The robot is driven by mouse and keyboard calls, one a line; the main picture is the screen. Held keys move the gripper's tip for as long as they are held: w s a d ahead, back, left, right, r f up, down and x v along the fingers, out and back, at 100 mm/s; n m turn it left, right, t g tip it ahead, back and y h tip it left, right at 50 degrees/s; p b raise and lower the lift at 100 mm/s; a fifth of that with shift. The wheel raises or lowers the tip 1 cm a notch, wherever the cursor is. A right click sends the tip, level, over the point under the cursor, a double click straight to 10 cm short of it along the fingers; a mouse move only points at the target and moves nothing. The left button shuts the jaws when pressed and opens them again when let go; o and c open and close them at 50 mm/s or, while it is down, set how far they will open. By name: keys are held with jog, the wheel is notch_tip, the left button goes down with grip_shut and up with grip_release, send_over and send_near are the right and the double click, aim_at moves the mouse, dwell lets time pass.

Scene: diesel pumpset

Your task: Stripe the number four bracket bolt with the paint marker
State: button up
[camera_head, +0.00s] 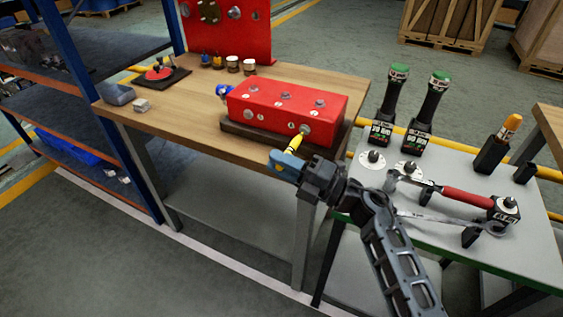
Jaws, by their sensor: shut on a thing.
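My gripper (287,164) is shut on a yellow paint marker (294,144), just in front of the workbench edge. The marker's upper end points up toward the lower right front bolt (305,131) of a red bracket block (275,117). I cannot tell whether the tip touches that bolt. Another bolt (248,115) sits at the left of the front face, and several more are on top. Small white labels sit beside the bolts, too small to read, so I cannot tell which bolt is number four. No paint stripe can be made out.
The red block stands on a dark base on the wooden workbench (180,125). Small pots (233,64) and a red panel (228,28) stand behind. The grey side table (470,232) at right holds two green-topped tools, a red-handled wrench (468,197) and an orange-capped holder (512,122).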

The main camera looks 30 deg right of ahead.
jog(key=shift+a, duration=0.1)
jog(key=s+a, duration=0.1)
jog(key=a, duration=0.1)
jog(key=s+a+p, duration=0.1)
jog(key=s+a, duration=0.1)
dwell(0.6)
